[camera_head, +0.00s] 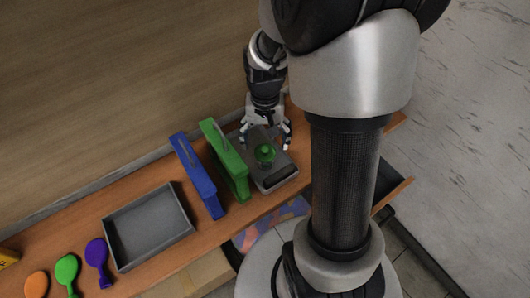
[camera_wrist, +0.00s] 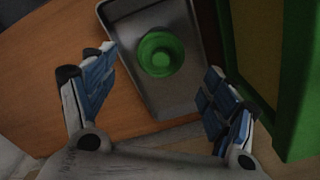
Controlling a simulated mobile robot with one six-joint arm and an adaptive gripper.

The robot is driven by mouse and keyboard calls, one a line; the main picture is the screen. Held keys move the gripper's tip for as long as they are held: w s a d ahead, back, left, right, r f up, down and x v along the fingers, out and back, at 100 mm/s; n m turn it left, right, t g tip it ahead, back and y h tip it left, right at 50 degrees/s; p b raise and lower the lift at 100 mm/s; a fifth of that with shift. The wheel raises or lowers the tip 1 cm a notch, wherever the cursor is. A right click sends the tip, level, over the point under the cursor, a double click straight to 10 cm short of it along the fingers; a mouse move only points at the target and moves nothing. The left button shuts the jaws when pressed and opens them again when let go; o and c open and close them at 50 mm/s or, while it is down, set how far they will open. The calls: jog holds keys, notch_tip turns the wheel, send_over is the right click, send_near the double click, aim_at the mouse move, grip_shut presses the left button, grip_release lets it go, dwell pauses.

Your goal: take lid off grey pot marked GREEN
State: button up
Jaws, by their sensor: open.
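A small round green piece with a raised knob (camera_head: 265,155), which looks like a lid, sits in a grey metal tray-like container (camera_head: 284,179). In the wrist view the green piece (camera_wrist: 160,54) shows from above inside the grey walls (camera_wrist: 116,18). I cannot read a GREEN marking, and no separate grey pot body can be made out. My gripper (camera_head: 265,144) is open and empty above the green piece, its fingers spread to either side. In the wrist view the blue-padded fingers (camera_wrist: 158,64) appear apart from it.
A green upright frame (camera_head: 226,161) stands close left of the grey container, with a blue one (camera_head: 197,176) beyond it.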

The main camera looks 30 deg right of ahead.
aim_at(265, 149)
jog(key=f, duration=0.2)
jog(key=f+b, duration=0.1)
jog(key=f, duration=0.1)
jog(key=shift+s+a, duration=0.1)
jog(key=shift+s, duration=0.1)
jog(key=shift+r, duration=0.15)
jog(key=shift+c, duration=0.4)
jog(key=c, duration=0.8)
